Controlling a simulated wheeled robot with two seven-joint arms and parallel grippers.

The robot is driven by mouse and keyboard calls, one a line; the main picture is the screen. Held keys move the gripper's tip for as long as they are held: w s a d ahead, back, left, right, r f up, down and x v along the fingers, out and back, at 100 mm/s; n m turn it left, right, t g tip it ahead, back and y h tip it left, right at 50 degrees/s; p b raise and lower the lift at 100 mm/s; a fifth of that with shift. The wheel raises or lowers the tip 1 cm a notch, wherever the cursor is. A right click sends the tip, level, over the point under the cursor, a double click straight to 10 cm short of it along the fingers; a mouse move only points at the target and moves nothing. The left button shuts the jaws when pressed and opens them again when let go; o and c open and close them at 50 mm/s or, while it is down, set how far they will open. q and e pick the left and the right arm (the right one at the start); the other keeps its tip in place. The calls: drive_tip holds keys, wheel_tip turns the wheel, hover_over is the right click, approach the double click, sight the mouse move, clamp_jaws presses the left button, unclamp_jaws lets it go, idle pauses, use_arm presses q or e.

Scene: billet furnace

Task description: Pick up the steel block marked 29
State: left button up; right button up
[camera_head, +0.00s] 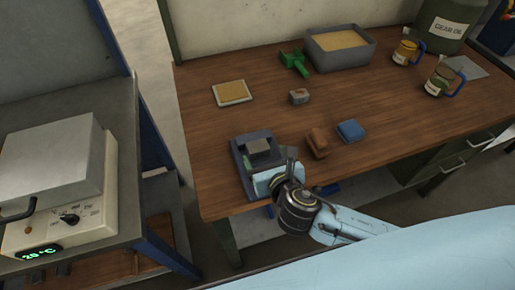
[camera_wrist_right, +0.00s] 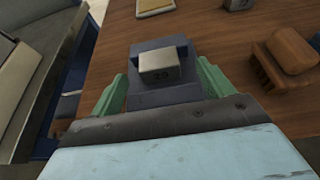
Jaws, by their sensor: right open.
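In the head view the block (camera_head: 258,147) shows as a grey top on the holder (camera_head: 237,157), near the table's front left. My right gripper (camera_head: 277,170) is at the holder's near side. In the right wrist view its two green fingers (camera_wrist_right: 162,85) are open, one on each side of the holder and block, with a gap to the block. Whether the fingertips reach the block's height cannot be told. My left gripper is not in view.
A brown brush-like block (camera_head: 317,142) and a blue one (camera_head: 350,131) lie right of the holder. A small grey block (camera_head: 298,96), a framed pad (camera_head: 231,92), a green clamp (camera_head: 294,62) and a sand tray (camera_head: 340,48) stand behind. A furnace (camera_head: 60,180) is at left.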

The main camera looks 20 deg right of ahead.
sight(258, 147)
drive_tip(key=x, duration=0.4)
drive_tip(key=shift+w+a+f, duration=0.1)
drive_tip(key=shift+w+a, duration=0.1)
drive_tip(key=shift+w, duration=0.1)
drive_tip(key=shift+w+f, duration=0.1)
drive_tip(key=shift+w, duration=0.1)
drive_tip(key=shift+c, duration=0.3)
drive_tip(key=c, duration=1.4)
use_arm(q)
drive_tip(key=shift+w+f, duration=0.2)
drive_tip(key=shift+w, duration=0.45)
use_arm(e)
drive_tip(key=shift+c, duration=0.3)
